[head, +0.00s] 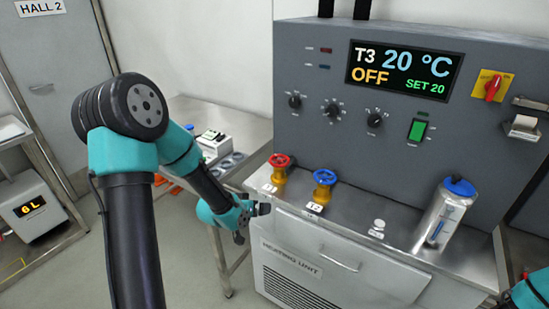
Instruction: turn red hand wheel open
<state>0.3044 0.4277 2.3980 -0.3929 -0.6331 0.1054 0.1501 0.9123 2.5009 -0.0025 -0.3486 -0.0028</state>
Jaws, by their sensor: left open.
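The red hand wheel (280,161) sits on top of a brass valve at the left front of the heating unit's metal ledge. A blue hand wheel (325,177) on a similar brass valve stands to its right. My left gripper (254,219) is open and empty, in front of the ledge's left end. In the picture it is below and a little left of the red wheel, apart from it.
The heating unit's display (404,70) reads T3 20 °C, OFF, SET 20. A cylinder with a blue cap (460,186) stands on the ledge's right. A side table (252,133) holds a small device and tray behind my left arm. A shelf rack is at far left.

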